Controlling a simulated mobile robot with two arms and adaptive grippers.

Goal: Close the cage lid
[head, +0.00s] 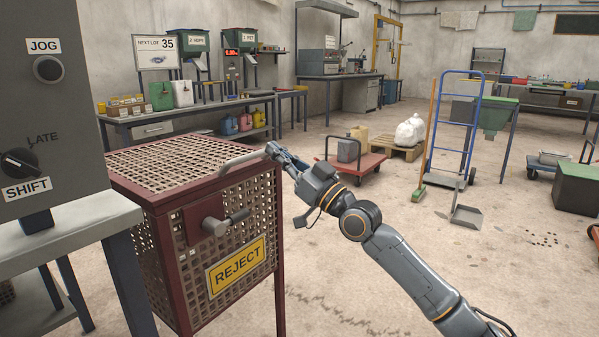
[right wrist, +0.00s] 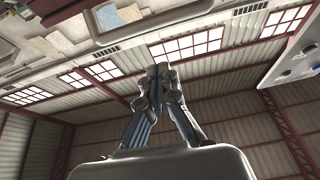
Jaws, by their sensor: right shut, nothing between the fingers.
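The dark red cage (head: 165,250) has lattice walls and a yellow REJECT sign (head: 236,265). Its lattice lid (head: 185,162) lies flat across the top and looks level with the rim; a small gap at the edge cannot be ruled out. A grey bar handle (head: 240,160) is on the lid's front right edge. A latch with a grey lever (head: 225,223) sits on the front wall. My right gripper (head: 272,149) is shut and empty at the handle's right end; I cannot tell whether it touches. Its closed fingers also show in the right wrist view (right wrist: 159,72). My left gripper is out of view.
A grey control box (head: 45,100) with JOG and SHIFT knobs stands on a table close at left. A workbench (head: 180,115) is behind the cage. A red cart (head: 358,165), a blue hand truck (head: 455,130) and a broom (head: 428,130) stand further right. The floor right of the cage is open.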

